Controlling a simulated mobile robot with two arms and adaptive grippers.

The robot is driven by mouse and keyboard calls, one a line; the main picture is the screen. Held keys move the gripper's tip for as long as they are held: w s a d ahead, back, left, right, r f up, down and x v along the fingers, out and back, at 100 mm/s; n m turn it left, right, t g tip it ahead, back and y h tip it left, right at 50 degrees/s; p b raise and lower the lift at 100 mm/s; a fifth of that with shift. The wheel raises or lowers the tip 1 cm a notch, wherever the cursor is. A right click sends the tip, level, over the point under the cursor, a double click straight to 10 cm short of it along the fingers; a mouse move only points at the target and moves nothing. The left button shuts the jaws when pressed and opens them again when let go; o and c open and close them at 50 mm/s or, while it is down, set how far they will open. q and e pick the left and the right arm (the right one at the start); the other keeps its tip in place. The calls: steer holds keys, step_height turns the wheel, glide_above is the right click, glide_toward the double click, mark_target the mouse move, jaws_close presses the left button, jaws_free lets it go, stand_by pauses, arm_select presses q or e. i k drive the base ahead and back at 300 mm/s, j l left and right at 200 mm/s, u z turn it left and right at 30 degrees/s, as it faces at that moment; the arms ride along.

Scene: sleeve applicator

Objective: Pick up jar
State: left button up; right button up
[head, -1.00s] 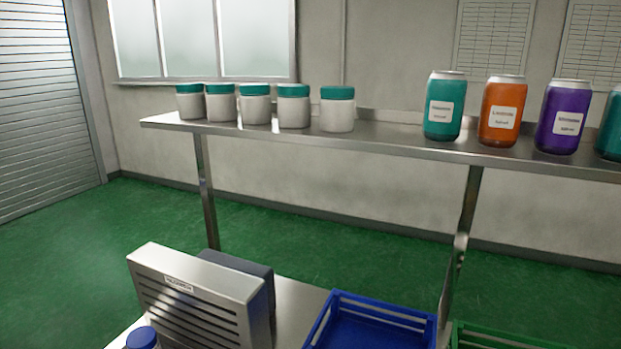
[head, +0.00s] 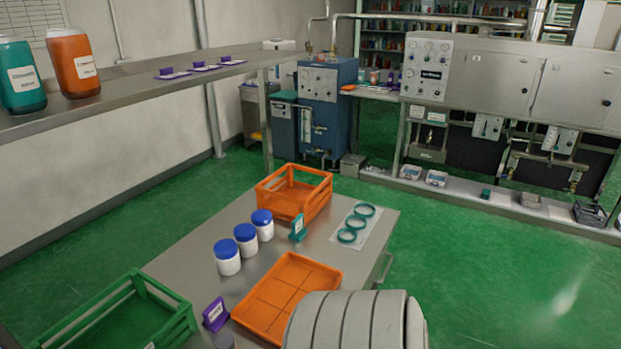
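Three white jars with blue lids stand upright in a slanting row on the metal table in the head view: a near one (head: 228,258), a middle one (head: 246,240) and a far one (head: 263,225). They stand apart from the orange tray and appear untouched. Neither gripper shows. A grey ribbed segment of my own arm (head: 355,325) rises at the bottom edge and covers part of the table and the orange tray's near right corner.
Around the jars are an orange crate (head: 318,200), a flat orange tray (head: 292,272), a green crate (head: 160,291), a teal sign holder (head: 298,228), a purple sign holder (head: 215,314) and teal rings on a white sheet (head: 371,232).

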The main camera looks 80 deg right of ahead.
mark_target(262, 219)
steer(key=z, duration=2.05)
steer(key=l+u, duration=0.2)
steer(key=u, duration=0.2)
steer(key=l+u, duration=0.25)
steer(key=u, duration=0.15)
steer(key=l+u, duration=0.25)
steer(key=u, duration=0.15)
steer(key=l+u, duration=0.25)
steer(key=u, duration=0.15)
